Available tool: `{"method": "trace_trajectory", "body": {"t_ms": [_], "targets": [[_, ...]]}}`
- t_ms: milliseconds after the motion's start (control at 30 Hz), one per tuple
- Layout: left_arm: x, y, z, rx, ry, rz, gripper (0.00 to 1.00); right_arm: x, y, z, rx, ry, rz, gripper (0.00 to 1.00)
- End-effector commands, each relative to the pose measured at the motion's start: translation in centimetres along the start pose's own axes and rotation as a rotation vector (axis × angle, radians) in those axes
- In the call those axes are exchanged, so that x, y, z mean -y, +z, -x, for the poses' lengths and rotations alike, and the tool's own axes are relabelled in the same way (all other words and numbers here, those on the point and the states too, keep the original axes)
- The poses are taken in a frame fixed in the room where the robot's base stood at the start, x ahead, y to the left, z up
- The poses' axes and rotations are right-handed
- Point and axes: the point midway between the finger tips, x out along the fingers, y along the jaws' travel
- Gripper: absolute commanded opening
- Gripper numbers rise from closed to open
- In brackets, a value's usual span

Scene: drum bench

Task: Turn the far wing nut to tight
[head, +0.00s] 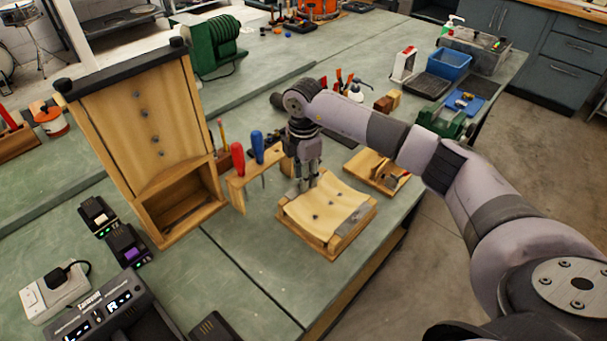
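A curved pale wooden piece (335,217) sits in a wooden frame on the bench, with several small dark fittings on it. I cannot tell at this size which are wing nuts. My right gripper (301,188) points down at the far left edge of the curved piece, with its fingertips close to the surface. The fingers cover whatever is at that spot, so the far wing nut cannot be made out. I cannot see whether the fingers are open or closed on something. My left gripper is out of view.
A wooden rack (238,190) with red and blue screwdrivers stands just left of my gripper. A tall wooden stand (150,110) is farther left. A small wooden holder (375,170) lies right, under my forearm. The bench front edge is close.

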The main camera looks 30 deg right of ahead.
Motion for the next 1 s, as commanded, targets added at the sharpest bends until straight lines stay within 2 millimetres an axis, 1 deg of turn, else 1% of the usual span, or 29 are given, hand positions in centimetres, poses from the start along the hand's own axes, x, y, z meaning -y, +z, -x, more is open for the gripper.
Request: {"method": "trace_trajectory", "body": {"t_ms": [200, 267, 333, 467, 600, 700, 800, 900, 1000], "targets": [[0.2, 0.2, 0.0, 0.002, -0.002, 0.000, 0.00, 0.0, 0.0, 0.0, 0.000, -0.002, 0.001, 0.31], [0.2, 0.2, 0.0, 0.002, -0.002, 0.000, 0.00, 0.0, 0.0, 0.3, 0.000, -0.001, 0.002, 0.31], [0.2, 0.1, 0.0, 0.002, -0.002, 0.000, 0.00, 0.0, 0.0, 1.0, 0.000, 0.001, 0.002, 0.31], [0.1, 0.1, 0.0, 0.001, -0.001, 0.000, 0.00, -0.1, 0.0, 3.3, 0.000, 0.002, 0.002, 0.31], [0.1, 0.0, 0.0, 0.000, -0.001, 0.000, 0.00, -0.1, 0.0, 6.5, 0.000, 0.004, 0.002, 0.31], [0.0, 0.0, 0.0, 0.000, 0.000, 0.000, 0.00, -0.1, 0.0, 8.5, 0.000, 0.003, 0.000, 0.31], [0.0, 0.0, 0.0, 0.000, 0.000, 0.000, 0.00, -0.1, 0.0, 10.1, 0.000, 0.001, 0.001, 0.31], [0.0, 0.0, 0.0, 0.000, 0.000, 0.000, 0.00, -0.1, 0.0, 11.2, 0.000, 0.000, 0.001, 0.31], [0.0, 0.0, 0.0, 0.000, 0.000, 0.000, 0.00, 0.0, 0.0, 11.8, 0.000, -0.001, 0.001, 0.31]]}}
